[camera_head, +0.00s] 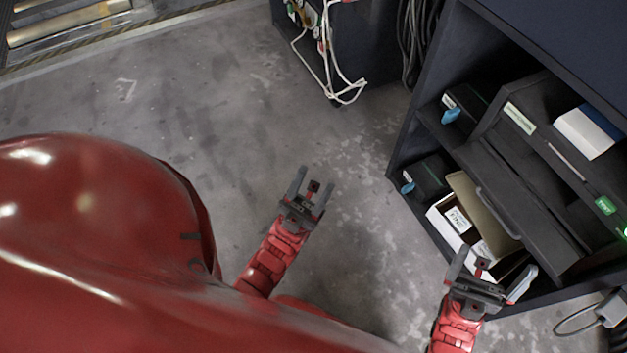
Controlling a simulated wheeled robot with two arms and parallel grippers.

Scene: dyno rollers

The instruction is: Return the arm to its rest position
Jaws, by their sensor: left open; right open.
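My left gripper (312,186) is open and empty above the bare floor, left of the shelf unit. Its red arm comes up from the bottom edge. My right gripper (494,276) is open at the lower right, in front of the shelf unit's lower part. From this view it overlaps the lower edge of an open cardboard box (441,217). I cannot tell whether it touches the box. No object shows between the fingers of either gripper.
A dark shelf unit (397,157) stands at the right, holding black equipment and a white and blue box (588,131). A dark cabinet (366,55) with loose white cables (332,85) stands at the top. Grey floor (220,90) is clear at the upper left.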

